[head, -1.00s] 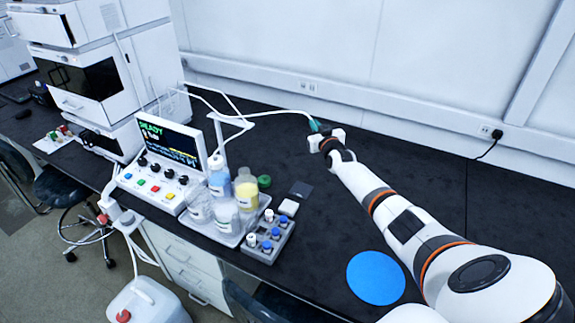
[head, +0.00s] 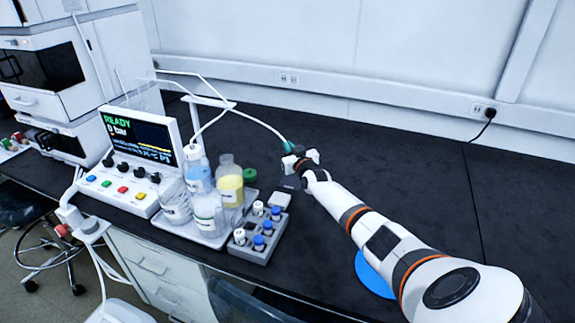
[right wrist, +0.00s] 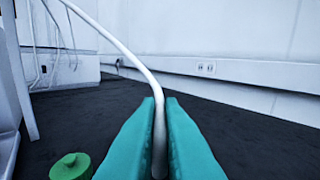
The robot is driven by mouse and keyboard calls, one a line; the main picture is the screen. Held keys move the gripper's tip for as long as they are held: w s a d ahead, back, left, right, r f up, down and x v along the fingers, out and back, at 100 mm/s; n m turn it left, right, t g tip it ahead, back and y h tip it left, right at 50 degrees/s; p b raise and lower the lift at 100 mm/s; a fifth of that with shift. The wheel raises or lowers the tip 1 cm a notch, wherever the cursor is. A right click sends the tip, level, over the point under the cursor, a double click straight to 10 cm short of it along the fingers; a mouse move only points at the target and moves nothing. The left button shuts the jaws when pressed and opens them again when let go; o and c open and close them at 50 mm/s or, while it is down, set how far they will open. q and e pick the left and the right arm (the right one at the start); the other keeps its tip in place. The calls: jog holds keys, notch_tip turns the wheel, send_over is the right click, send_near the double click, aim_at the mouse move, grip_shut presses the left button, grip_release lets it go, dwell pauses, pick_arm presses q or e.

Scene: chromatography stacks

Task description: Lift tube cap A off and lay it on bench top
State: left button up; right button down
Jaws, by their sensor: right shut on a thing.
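My right gripper (head: 289,147) is held above the black bench top (head: 400,200), behind the bottles. Its teal fingers are shut on a thin white tube (right wrist: 128,58), which arcs in from the left, also visible in the head view (head: 240,115). A round green cap (head: 249,175) lies on the bench beside the bottle tray. It also shows at lower left in the right wrist view (right wrist: 70,167). No letter is legible on it. My left gripper is not in view.
A grey tray (head: 190,234) holds several bottles, one with yellow liquid (head: 230,188). A vial rack (head: 255,250) stands in front. A control box (head: 140,165) reads READY. A blue disc (head: 370,275) is partly behind my right arm. The bench right of my arm is clear.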

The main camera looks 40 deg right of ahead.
jog(key=shift+f+b, duration=3.35)
jog(key=shift+f, duration=0.4)
jog(key=shift+f, duration=0.2)
jog(key=shift+f, duration=0.1)
jog(key=shift+d+f+b, duration=0.1)
jog(key=shift+b, duration=0.25)
jog(key=c, duration=1.5)
grip_release()
jog(key=shift+s, duration=0.1)
